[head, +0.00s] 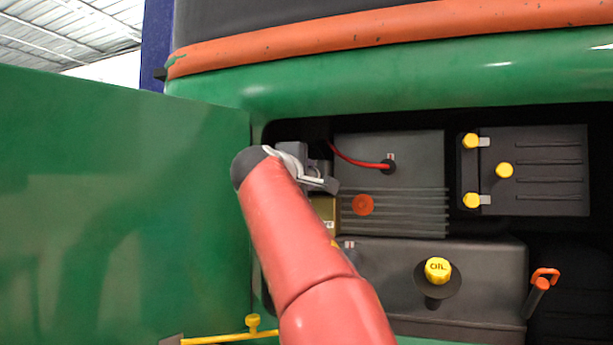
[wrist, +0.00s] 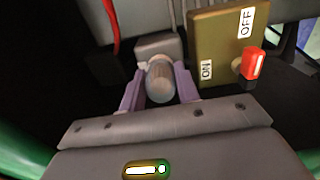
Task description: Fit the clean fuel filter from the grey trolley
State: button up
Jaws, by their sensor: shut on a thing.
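In the head view my gripper (head: 318,183) reaches into the left side of the open engine bay, and the filter is hidden there. A brass valve plate (wrist: 216,48) marked ON and OFF stands just right of the filter, with a red lever (wrist: 253,65). The grey trolley is not in view.
The green door (head: 120,200) stands left of the bay. A ribbed grey box (head: 395,185) with a red cable lies right of my gripper. Further right are a battery (head: 540,170), a yellow oil cap (head: 437,270) and an orange handle (head: 543,278). A yellow rod (head: 225,338) is low left.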

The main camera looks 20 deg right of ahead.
jog(key=shift+w+d, duration=0.25)
jog(key=shift+w, duration=0.15)
dwell(1.0)
